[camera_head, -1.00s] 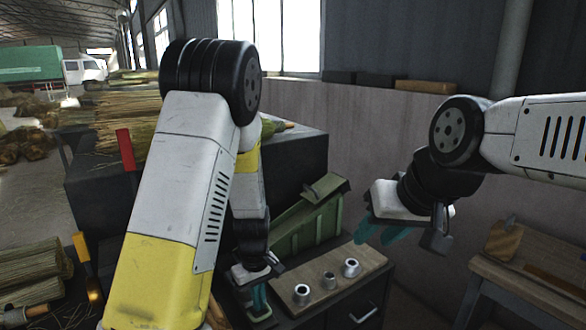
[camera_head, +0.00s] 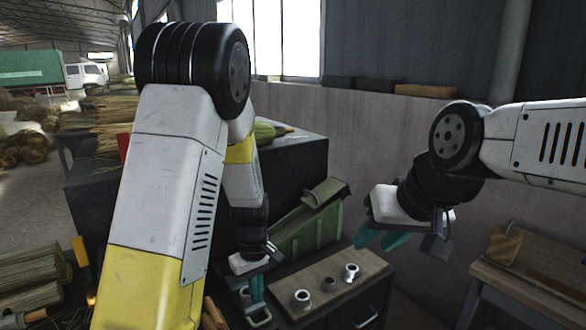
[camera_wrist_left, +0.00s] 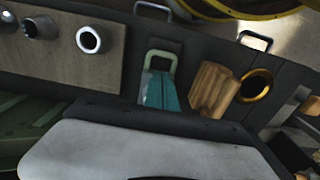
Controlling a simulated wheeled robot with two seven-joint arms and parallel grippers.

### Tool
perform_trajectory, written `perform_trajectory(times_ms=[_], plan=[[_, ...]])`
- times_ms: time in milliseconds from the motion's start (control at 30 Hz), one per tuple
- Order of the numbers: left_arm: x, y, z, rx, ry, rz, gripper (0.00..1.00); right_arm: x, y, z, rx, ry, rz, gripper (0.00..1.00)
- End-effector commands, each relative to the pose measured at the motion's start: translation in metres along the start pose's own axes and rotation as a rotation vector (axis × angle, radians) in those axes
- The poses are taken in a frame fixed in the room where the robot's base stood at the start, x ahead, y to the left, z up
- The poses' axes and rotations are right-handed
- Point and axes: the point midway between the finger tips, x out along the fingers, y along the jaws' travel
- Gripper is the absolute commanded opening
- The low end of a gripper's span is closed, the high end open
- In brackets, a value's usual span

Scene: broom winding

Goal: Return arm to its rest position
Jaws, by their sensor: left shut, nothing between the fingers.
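My left gripper (camera_head: 257,289) hangs low over the front edge of the dark cabinet, left of the wooden board. Its teal fingers are together with nothing between them; they also show in the left wrist view (camera_wrist_left: 158,90). A pale green handle-like loop (camera_wrist_left: 160,54) shows at the fingertips there; I cannot tell whether they touch it. My right gripper (camera_head: 383,240) is held in the air right of the green box, its teal fingers apart and empty.
A wooden board (camera_head: 318,280) with several metal rings lies beside my left gripper. A green metal box (camera_head: 308,228) stands behind it. A wooden table (camera_head: 530,280) is at the right. Straw bundles (camera_head: 30,272) lie at the left.

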Motion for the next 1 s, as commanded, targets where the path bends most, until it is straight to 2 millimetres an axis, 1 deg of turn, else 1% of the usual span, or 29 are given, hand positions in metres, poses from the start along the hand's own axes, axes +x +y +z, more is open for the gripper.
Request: perform_trajectory(times_ms=[133,167,267,367,400,467,500,567,600,700,833,900,1000], plan=[[-0.004,0.000,0.000,0.005,-0.002,0.011,0.00,0.000,0.000,0.000,0.000,0.000,0.000,0.36],[-0.008,0.000,0.001,0.010,-0.003,0.020,0.00,0.000,0.000,0.000,0.000,0.000,0.000,0.36],[-0.030,-0.001,0.004,0.042,-0.008,0.073,0.00,0.000,0.000,0.000,0.000,0.000,0.000,0.36],[-0.065,-0.005,0.009,0.102,-0.002,0.151,0.00,0.000,0.000,0.000,0.000,0.000,0.000,0.36],[-0.081,-0.008,0.011,0.132,0.006,0.185,0.00,0.000,0.000,0.000,0.000,0.000,0.000,0.36],[-0.105,-0.014,0.016,0.179,0.025,0.232,0.00,0.000,0.000,0.000,0.000,0.000,0.000,0.36],[-0.120,-0.019,0.019,0.210,0.041,0.260,0.00,0.000,0.000,0.000,0.000,0.000,0.000,0.36],[-0.142,-0.028,0.024,0.261,0.073,0.298,0.00,0.000,0.000,0.000,0.000,0.000,0.000,0.36],[-0.156,-0.034,0.028,0.293,0.097,0.319,0.00,0.000,0.000,0.000,0.000,0.000,0.000,0.36],[-0.189,-0.052,0.038,0.375,0.170,0.362,0.00,0.000,0.000,0.000,0.000,0.000,0.000,0.36],[-0.224,-0.077,0.055,0.478,0.284,0.384,0.00,0.000,0.000,0.000,0.000,0.000,0.000,0.36],[-0.237,-0.090,0.064,0.526,0.341,0.382,0.00,0.000,0.000,0.000,0.000,0.000,0.000,0.36],[-0.250,-0.104,0.074,0.577,0.409,0.367,0.00,0.000,0.000,0.000,0.000,0.000,0.000,0.36]])
